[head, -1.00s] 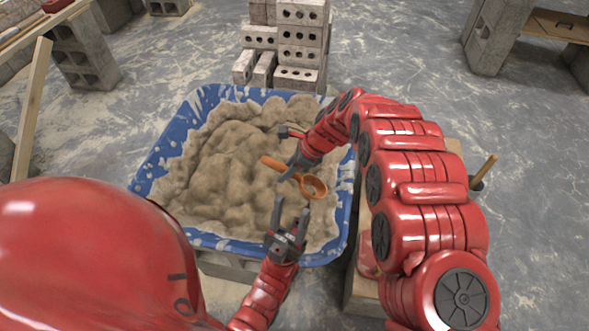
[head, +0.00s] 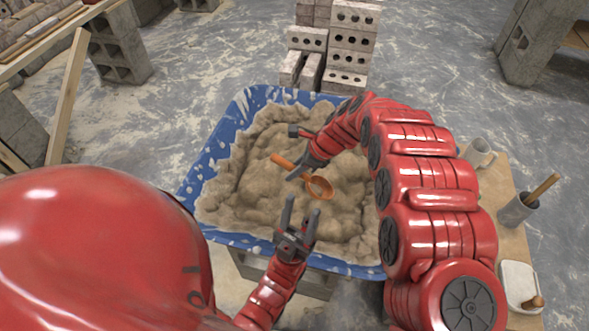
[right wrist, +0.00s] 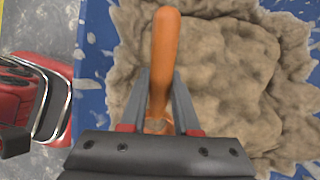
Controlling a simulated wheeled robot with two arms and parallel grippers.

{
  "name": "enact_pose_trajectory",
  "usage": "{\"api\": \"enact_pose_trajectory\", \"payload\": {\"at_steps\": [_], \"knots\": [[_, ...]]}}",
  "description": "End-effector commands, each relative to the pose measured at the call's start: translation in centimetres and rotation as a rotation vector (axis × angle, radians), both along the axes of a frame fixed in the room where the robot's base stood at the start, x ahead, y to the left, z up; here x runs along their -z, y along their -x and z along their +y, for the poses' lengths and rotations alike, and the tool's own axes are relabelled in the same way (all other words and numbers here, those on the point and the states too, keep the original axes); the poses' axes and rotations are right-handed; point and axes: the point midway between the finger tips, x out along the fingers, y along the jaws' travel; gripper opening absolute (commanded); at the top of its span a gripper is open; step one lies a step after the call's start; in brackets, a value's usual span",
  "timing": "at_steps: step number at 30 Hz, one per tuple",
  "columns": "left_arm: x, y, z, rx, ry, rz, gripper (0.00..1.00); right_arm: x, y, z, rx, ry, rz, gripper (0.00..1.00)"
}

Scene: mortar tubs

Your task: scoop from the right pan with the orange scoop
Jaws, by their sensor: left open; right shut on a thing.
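A blue tub (head: 212,150) heaped with lumpy tan mortar (head: 260,180) stands in the middle of the head view; only this one pan shows. The orange scoop (head: 319,187) is over the mortar, its round bowl toward the lower right. My right gripper (head: 296,158) is shut on the scoop. I cannot tell whether the bowl touches the mortar. My left gripper (head: 299,216) is open and empty above the tub's near part.
A board at the right holds a grey mug (head: 478,153), a grey cup (head: 516,210) with a wooden handle in it, and a white container (head: 519,285). Stacked bricks (head: 350,45) stand behind the tub. Concrete blocks (head: 120,55) are at the left. Open floor lies between.

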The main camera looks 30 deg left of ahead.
Motion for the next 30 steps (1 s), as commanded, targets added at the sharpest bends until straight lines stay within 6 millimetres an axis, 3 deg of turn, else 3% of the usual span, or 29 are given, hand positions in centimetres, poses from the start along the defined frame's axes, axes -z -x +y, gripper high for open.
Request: {"api": "enact_pose_trajectory", "payload": {"at_steps": [30], "knots": [[6.4,0.0,0.0,0.0,0.0,0.0,0.5,10.6,-0.2,-0.6,0.0,-0.002,-0.002,0.0]]}}
